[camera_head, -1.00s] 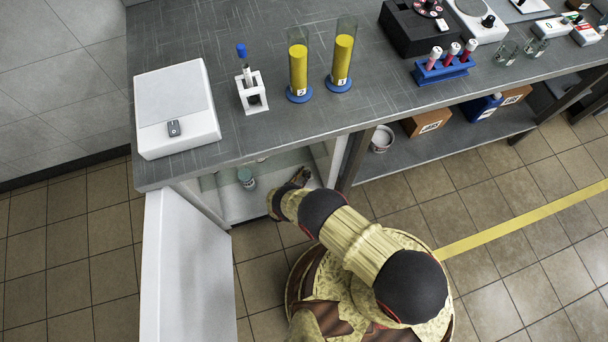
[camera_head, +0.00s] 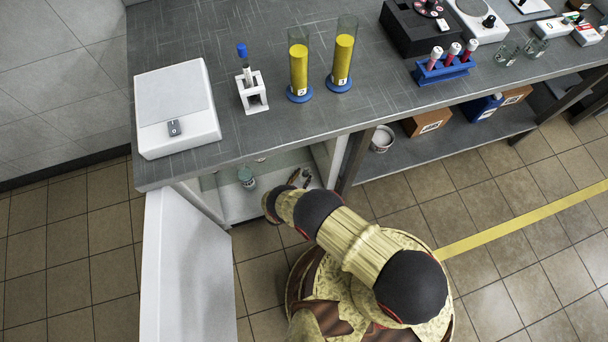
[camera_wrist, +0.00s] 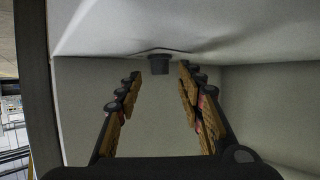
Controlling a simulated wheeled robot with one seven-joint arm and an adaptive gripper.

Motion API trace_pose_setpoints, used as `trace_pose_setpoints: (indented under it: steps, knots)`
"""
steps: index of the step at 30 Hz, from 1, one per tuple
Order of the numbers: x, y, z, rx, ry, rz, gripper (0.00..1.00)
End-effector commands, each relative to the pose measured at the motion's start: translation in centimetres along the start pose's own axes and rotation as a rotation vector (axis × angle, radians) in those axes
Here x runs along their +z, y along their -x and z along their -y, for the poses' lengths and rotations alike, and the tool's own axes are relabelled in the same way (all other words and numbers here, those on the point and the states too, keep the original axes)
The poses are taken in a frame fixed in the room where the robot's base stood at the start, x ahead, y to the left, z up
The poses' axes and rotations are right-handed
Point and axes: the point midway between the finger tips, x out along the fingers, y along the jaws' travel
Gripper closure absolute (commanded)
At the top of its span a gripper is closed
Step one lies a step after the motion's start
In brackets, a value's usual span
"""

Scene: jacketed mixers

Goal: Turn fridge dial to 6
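The fridge under the bench stands with its white door (camera_head: 180,270) swung wide open. In the wrist view a small dark dial (camera_wrist: 159,64) sticks out at the top of the fridge's white interior (camera_wrist: 150,100). Any number on the dial is too small to read. My gripper (camera_wrist: 158,78) is open, its two fingers on either side of the dial in the picture, with clear gaps to both. I cannot tell how far the fingertips are from it in depth. In the head view my gripper (camera_head: 299,178) is at the fridge opening, partly hidden by my arm.
The bench top (camera_head: 215,165) overhangs the opening. Bench legs and a lower shelf (camera_head: 400,155) are to the right. The floor in front is clear.

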Motion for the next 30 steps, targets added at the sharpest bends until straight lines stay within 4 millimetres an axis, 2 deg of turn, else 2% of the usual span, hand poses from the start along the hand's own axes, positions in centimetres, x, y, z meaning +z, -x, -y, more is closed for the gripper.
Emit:
trace_pose_setpoints:
  steps: [6, 13, 19, 30]
  knots:
    - [-0.1, 4.7, 0.2, -0.005, 0.002, -0.001, 0.62]
    - [0.0, 8.4, 0.2, -0.004, 0.001, -0.001, 0.62]
    - [0.0, 9.6, 0.0, -0.001, 0.001, -0.001, 0.62]
    - [0.0, 9.7, 0.0, -0.001, 0.000, -0.001, 0.62]
